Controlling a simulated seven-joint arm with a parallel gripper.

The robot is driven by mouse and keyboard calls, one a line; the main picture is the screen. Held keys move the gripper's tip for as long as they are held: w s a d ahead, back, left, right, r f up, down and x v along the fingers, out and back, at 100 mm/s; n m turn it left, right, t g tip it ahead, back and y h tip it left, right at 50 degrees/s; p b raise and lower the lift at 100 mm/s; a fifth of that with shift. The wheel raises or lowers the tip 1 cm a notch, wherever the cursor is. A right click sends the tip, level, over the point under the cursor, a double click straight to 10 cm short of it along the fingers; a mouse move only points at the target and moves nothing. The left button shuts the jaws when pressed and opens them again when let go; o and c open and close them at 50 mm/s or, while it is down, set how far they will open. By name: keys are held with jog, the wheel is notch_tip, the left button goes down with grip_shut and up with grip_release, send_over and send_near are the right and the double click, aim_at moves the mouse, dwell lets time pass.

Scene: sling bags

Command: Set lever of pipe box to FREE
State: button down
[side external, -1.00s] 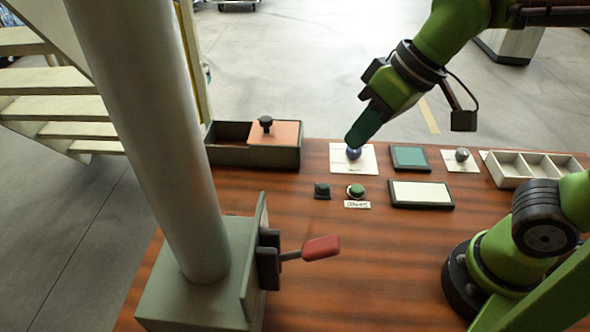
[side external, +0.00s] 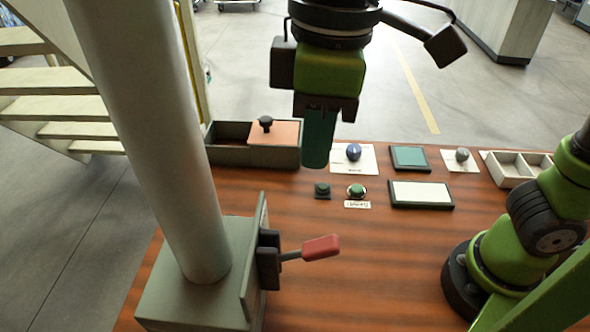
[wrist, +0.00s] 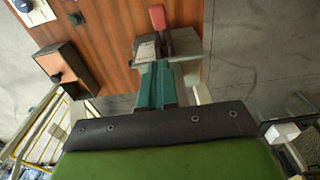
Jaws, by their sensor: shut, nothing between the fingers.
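The pipe box (side external: 195,295) is a grey-green box at the front left of the table, with a thick grey pipe (side external: 150,130) rising from it. Its lever (side external: 320,247) has a red grip and sticks out to the right from a black mount on the box's side plate. The red lever also shows in the wrist view (wrist: 157,16), just beyond my fingers. My gripper (side external: 316,163) points down over the back of the table, shut and empty, well apart from the lever. In the wrist view my gripper (wrist: 155,72) overlaps part of the box. Any lettering for the lever positions is unreadable.
Behind the lever are a black button (side external: 322,190), a green button (side external: 356,190) and a white panel (side external: 421,194). A dark box with an orange lid (side external: 275,133), a blue knob (side external: 353,152) and a divided tray (side external: 511,171) line the back. The table between lever and buttons is clear.

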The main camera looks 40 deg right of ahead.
send_over(336, 238)
jog(key=w+a, duration=0.3)
notch_tip(336, 238, down, 10)
jog(key=shift+s+d+r, duration=0.1)
jog(key=shift+r, duration=0.15)
jog(key=f, duration=0.2)
jog(key=s+d+f, duration=0.1)
jog(key=shift+f, duration=0.1)
jog(key=shift+s+d+f, duration=0.2)
jog(key=shift+f, duration=0.2)
jog(key=shift+s+d+f, duration=0.7)
jog(key=shift+f, duration=0.25)
notch_tip(336, 238, down, 10)
jog(key=s+d, duration=0.1)
jog(key=shift+s+d, duration=0.3)
